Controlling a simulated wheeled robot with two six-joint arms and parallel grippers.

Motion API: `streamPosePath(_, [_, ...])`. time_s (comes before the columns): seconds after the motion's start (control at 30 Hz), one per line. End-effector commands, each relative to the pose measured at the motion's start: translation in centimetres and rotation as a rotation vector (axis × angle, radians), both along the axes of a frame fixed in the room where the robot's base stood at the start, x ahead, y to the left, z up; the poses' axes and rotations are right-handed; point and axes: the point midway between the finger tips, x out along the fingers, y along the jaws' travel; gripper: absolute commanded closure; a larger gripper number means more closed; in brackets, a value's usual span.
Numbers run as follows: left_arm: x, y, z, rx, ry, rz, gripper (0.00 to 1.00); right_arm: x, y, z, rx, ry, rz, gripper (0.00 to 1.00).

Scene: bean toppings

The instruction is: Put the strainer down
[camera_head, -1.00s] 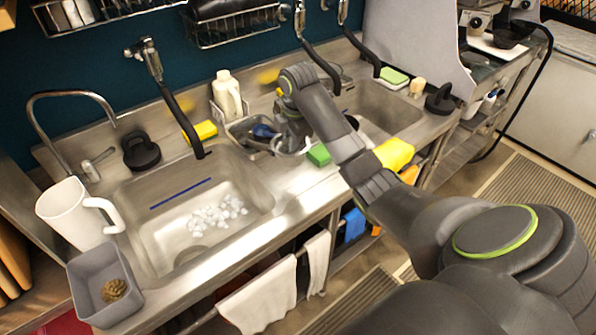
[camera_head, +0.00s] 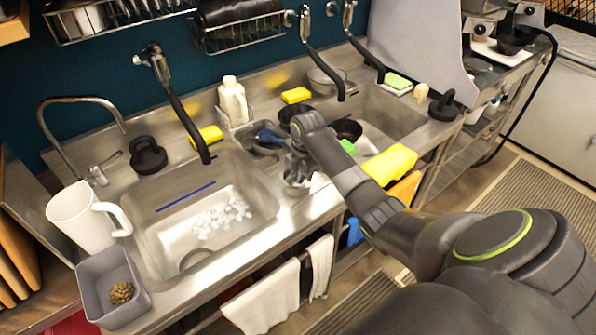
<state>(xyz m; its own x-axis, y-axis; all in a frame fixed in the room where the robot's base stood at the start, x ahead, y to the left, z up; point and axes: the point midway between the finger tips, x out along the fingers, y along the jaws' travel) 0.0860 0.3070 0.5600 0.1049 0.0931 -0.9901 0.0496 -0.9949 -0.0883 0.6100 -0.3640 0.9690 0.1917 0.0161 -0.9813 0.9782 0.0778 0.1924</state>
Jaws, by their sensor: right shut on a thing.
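My right gripper (camera_head: 297,172) is over the counter strip between the two sinks, pointing down. It is shut on a small metal thing, which seems to be the strainer (camera_head: 298,187). Only part of the strainer shows below the fingers. I cannot tell whether it touches the counter (camera_head: 291,213). My left gripper is not in view.
The left sink (camera_head: 170,232) holds ice-like pieces (camera_head: 222,218) and a blue strip. A white pitcher (camera_head: 82,220) and a grey bin (camera_head: 118,312) stand left. A yellow cloth (camera_head: 390,164) lies right of my arm. Dark pans (camera_head: 347,130) sit in the right sink.

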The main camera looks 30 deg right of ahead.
Motion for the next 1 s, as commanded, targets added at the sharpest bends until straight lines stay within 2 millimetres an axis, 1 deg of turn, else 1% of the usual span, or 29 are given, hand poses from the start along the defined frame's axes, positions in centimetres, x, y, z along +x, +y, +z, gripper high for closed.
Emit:
streamPosePath(0.23, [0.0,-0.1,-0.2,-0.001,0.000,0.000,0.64,0.0,0.0,-0.3,0.000,0.000,-0.001,1.00])
streamPosePath(0.27, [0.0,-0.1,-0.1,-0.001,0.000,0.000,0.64,0.0,0.0,-0.2,0.000,0.000,-0.001,0.79])
streamPosePath(0.4, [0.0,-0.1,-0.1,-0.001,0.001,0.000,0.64,0.0,0.0,-0.2,0.000,0.000,-0.001,0.61])
streamPosePath(0.63, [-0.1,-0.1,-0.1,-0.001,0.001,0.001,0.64,0.0,0.0,-0.1,0.000,-0.001,-0.001,0.61])
streamPosePath(0.77, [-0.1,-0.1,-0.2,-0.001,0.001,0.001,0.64,0.0,0.0,0.5,0.000,-0.003,0.000,0.61])
streamPosePath(0.87, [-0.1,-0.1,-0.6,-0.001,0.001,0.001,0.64,-0.2,-0.1,1.6,0.000,-0.005,-0.001,0.61])
streamPosePath(1.0, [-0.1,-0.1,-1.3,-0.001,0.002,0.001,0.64,-0.6,-0.1,4.1,-0.001,-0.007,0.000,0.61])
